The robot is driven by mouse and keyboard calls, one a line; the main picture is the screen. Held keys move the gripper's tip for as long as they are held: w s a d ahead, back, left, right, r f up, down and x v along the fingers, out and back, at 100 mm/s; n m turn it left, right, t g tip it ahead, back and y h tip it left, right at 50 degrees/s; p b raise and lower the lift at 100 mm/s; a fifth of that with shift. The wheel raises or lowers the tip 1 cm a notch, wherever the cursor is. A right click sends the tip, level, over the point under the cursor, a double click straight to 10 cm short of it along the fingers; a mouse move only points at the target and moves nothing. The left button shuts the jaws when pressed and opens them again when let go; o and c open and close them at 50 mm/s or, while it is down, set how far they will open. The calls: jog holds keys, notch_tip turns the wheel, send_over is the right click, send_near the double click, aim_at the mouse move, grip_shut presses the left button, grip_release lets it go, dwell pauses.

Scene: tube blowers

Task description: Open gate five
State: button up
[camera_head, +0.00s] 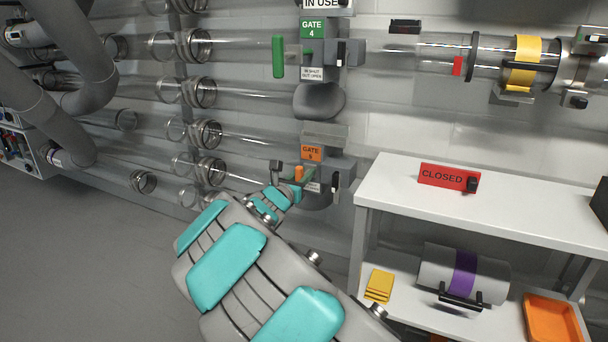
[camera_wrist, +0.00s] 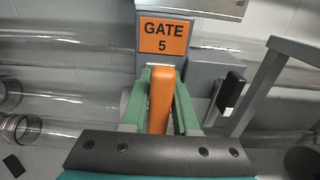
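Gate 5 has an orange label (camera_head: 312,152) on a grey housing, low on the wall of clear tubes. The label reads clearly in the wrist view (camera_wrist: 163,37). Its orange handle (camera_wrist: 160,100) stands out below the label, and it shows small in the head view (camera_head: 299,173). My gripper (camera_wrist: 163,88) is at gate 5 with one green finger on each side of the handle. The fingertips lie close to it; whether they press on it I cannot tell. A black-and-white latch-like piece (camera_wrist: 230,91) sits right of the handle.
Gate 4 (camera_head: 312,29), with a green label and green handle (camera_head: 278,57), is directly above, under an IN USE sign (camera_head: 322,3). A white shelf unit (camera_head: 500,222) on the right bears a red CLOSED sign (camera_head: 441,176). A purple-banded canister (camera_head: 487,277) lies below. Floor at left is clear.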

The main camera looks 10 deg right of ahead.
grip_shut()
dwell(1.0)
